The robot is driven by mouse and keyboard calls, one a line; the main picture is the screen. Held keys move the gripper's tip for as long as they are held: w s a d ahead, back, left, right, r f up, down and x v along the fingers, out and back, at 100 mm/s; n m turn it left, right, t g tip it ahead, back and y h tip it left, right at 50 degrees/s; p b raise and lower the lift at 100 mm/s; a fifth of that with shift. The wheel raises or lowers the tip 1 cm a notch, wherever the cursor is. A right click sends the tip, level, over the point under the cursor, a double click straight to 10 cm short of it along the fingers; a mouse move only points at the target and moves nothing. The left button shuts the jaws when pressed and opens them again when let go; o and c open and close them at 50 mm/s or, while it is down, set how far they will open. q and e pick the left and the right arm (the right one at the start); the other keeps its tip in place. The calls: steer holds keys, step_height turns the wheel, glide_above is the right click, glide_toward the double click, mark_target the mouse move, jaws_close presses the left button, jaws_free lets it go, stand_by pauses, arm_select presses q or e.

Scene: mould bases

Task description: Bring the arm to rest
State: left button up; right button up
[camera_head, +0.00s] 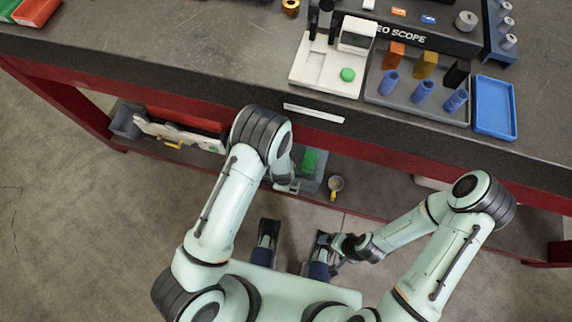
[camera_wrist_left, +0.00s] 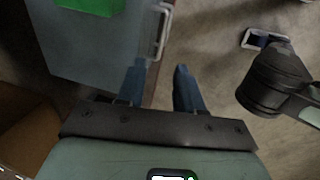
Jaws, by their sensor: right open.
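My right arm comes in from the right, bends at its elbow and folds back in, with its gripper (camera_head: 326,252) low in the middle of the head view, clear of the table. That gripper is open; nothing shows held in it. My left arm reaches up to the table's front edge and bends down there; its gripper is mostly hidden behind the arm in the head view.
The dark table (camera_head: 230,55) carries a white device (camera_head: 318,68), a grey holder (camera_head: 395,98) with coloured blocks and blue cylinders, and a blue tray (camera_head: 495,107).

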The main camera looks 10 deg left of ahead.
stand_by(0.4)
arm_select(q)
steer(key=s+a+r+m+g+h, duration=0.1)
steer(key=s+a+m+g+h, duration=0.2)
steer(key=s+m, duration=1.3)
step_height(320, 180, up, 14)
steer(key=s+n+p, duration=0.2)
steer(key=s+p, duration=0.1)
steer(key=p, duration=1.1)
steer(key=shift+a+f+h, duration=0.2)
steer(key=shift+a+h, duration=0.1)
steer(key=shift+a, duration=0.1)
arm_select(e)
step_height(320, 180, up, 13)
steer(key=shift+w+g, duration=0.2)
steer(key=shift+g, duration=0.2)
steer(key=shift+r, duration=0.1)
